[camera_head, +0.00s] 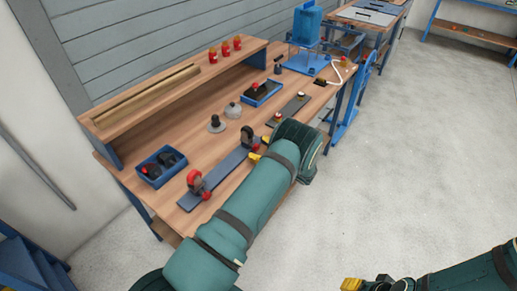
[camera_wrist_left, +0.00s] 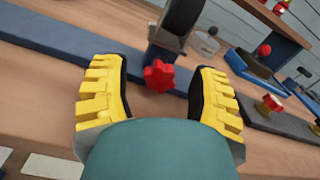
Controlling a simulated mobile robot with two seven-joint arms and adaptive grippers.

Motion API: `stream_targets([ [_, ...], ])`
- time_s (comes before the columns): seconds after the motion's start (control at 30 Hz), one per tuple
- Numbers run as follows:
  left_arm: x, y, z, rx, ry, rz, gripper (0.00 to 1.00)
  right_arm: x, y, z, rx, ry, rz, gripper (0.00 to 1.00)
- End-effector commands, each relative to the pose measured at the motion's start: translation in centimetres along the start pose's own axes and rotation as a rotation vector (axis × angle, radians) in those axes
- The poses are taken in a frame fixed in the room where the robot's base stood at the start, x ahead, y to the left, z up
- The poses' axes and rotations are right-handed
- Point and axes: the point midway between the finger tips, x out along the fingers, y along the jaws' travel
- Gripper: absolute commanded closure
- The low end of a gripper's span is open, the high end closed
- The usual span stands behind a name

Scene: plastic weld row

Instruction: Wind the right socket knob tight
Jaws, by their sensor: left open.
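The right socket knob (camera_wrist_left: 159,76) is red and star-shaped. In the left wrist view it shows between the two yellow fingers of my left gripper (camera_wrist_left: 159,92), with a gap on each side. It sits at the foot of a dark, upright ring-shaped socket (camera_wrist_left: 181,20) on a blue-grey bar (camera_wrist_left: 60,42). In the head view my left gripper (camera_head: 259,148) is at the right end of that bar, and the arm hides part of it. The left socket (camera_head: 199,184) stands at the near end with its own red knob. My right gripper (camera_head: 365,284) is at the bottom edge, partly cut off.
A blue tray with dark parts (camera_head: 150,180) lies at the left, and another blue tray (camera_head: 272,96) lies farther back. Two small grey domed parts (camera_head: 233,109) stand between. A dark plate with red knobs (camera_head: 297,103) lies beyond my left gripper. Open floor is at the right.

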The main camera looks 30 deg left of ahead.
Motion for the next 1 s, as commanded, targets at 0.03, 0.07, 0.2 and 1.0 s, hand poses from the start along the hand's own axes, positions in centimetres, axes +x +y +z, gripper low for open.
stream_targets([
  [0.03, 0.0, 0.0, 0.0, 0.000, 0.000, 0.000, 0.40, 0.0, 0.0, 0.0, 0.000, 0.000, 0.000, 0.53],
  [0.07, 0.0, 0.0, 0.0, 0.000, 0.000, 0.000, 0.40, 0.0, 0.0, 0.0, 0.000, 0.000, 0.000, 0.53],
  [0.2, 0.0, 0.0, 0.0, 0.000, 0.000, 0.000, 0.59, 0.0, 0.0, 0.0, 0.000, 0.000, 0.000, 0.53],
  [1.0, 0.0, -0.1, 0.0, 0.363, -0.002, 0.000, 1.00, 1.3, 0.5, 0.2, -0.002, -0.003, 0.000, 0.53],
])
